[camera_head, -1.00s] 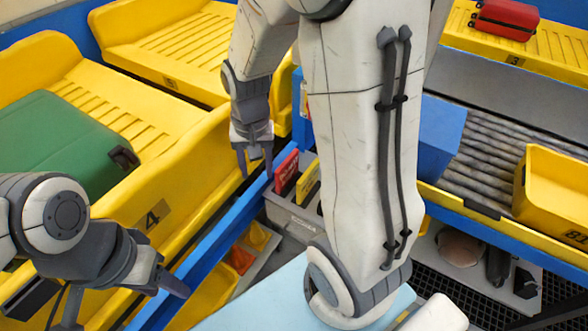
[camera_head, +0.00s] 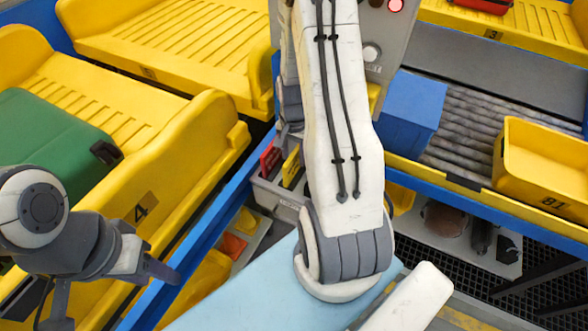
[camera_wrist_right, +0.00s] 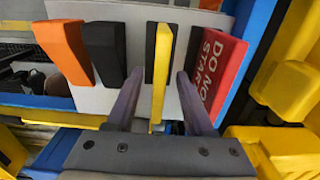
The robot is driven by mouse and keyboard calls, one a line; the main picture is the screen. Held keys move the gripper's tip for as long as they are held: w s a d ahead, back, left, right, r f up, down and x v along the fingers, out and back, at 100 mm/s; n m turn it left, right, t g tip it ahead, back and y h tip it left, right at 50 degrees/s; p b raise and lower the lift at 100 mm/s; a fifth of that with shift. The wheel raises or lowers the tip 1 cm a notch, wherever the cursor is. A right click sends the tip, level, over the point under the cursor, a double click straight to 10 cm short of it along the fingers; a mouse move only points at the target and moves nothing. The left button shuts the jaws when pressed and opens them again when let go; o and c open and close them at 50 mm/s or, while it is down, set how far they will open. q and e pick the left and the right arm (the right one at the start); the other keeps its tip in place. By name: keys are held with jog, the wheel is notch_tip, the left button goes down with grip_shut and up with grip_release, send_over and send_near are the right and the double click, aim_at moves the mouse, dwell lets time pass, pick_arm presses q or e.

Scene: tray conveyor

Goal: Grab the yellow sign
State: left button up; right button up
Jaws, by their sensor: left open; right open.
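The yellow sign (camera_head: 291,167) stands on edge in a grey bin (camera_head: 263,190) beside a red sign (camera_head: 270,158). My right gripper (camera_wrist_right: 158,98) is open, with one finger on each side of the yellow sign. In the head view my right arm hides most of that gripper. My left gripper (camera_head: 112,285) is open and empty at the lower left, far from the sign.
In the right wrist view the red sign (camera_wrist_right: 220,68) stands close to the right finger. A black slab (camera_wrist_right: 104,52) and an orange slab (camera_wrist_right: 65,50) stand to the left. A blue rail (camera_head: 215,205), yellow tray 4 (camera_head: 165,178) and a blue box (camera_head: 408,112) surround the bin.

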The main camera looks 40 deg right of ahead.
aim_at(294, 162)
notch_tip(294, 162, down, 3)
jog(key=shift+a+f, duration=0.1)
jog(key=shift+f, duration=0.1)
grip_shut()
jog(key=shift+r, duration=0.1)
